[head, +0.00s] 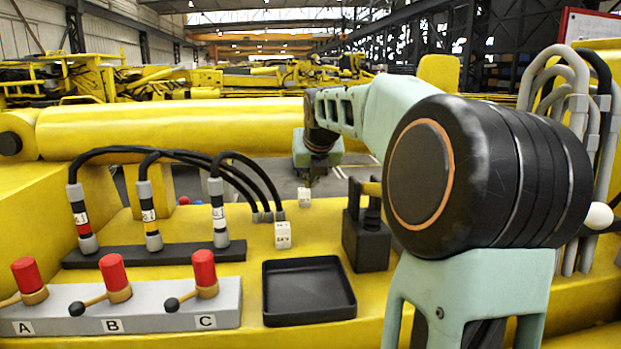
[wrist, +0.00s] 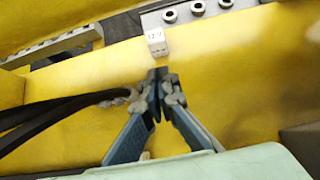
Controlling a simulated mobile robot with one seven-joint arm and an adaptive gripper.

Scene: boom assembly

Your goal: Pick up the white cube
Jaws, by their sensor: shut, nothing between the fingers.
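A small white cube (head: 304,197) stands on the yellow surface in the head view, just below my gripper (head: 311,180). A second white cube (head: 282,235), marked 24 V, stands nearer, left of it. In the wrist view a white cube (wrist: 156,44), its label reading 12V, stands on the yellow surface ahead of my gripper's fingertips (wrist: 158,75). The fingers are closed together and empty, with a visible gap to that cube. A pale patch (wrist: 145,156) shows between the finger links; I cannot tell what it is.
A black tray (head: 309,318) lies empty at the front. Black cables (head: 240,157) arch on the left beside a grey block with red-topped levers (head: 112,273). A dark block (head: 366,243) stands right of the tray. Cables also lie left of the fingers in the wrist view (wrist: 50,107).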

